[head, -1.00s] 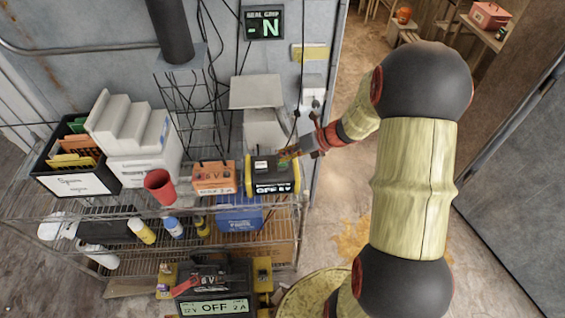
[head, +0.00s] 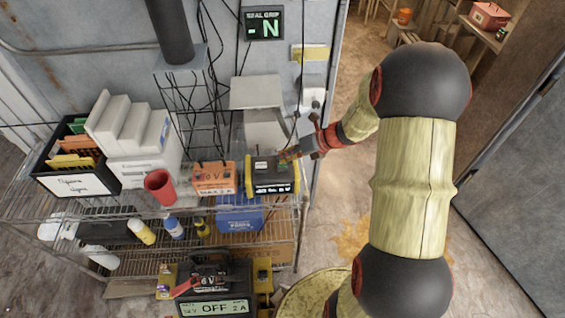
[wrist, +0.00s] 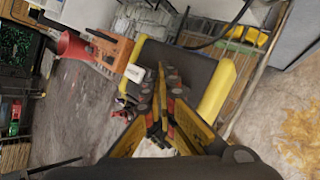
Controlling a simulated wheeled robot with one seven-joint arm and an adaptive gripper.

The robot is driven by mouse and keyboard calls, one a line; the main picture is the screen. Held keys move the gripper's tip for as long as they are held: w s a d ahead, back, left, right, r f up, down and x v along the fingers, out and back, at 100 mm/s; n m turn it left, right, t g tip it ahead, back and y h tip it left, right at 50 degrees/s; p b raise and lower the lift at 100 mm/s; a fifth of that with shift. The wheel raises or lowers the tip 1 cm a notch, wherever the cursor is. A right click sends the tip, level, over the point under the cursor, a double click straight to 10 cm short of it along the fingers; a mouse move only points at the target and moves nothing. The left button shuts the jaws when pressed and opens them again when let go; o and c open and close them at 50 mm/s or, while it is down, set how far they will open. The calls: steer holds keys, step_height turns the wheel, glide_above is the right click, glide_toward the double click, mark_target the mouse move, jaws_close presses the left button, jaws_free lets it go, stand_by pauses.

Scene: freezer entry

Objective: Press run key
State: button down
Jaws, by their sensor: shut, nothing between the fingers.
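A black device with yellow ends (head: 271,176) stands on the upper wire shelf, with a small lit readout on its front that is too small to read surely. It shows in the wrist view as a dark top with a yellow end (wrist: 216,90). My gripper (head: 287,156) is shut and empty, its fingertips (wrist: 166,78) at the top of this device near its right end. I cannot tell whether they touch it. The run key cannot be made out; the fingers may cover it. An orange box (head: 214,179) with a readout stands just left of the device.
A red cup (head: 159,185), a white stepped block (head: 128,125) and a black file bin (head: 75,160) stand left on the shelf. A charger reading OFF (head: 214,290) sits lower. A wall display (head: 264,23) shows N. Open floor lies right of the shelf.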

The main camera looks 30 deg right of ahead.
steer(key=shift+r+p, duration=0.7)
steer(key=shift+r, duration=0.1)
step_height(320, 180, up, 5)
steer(key=p, duration=0.5)
stand_by(0.6)
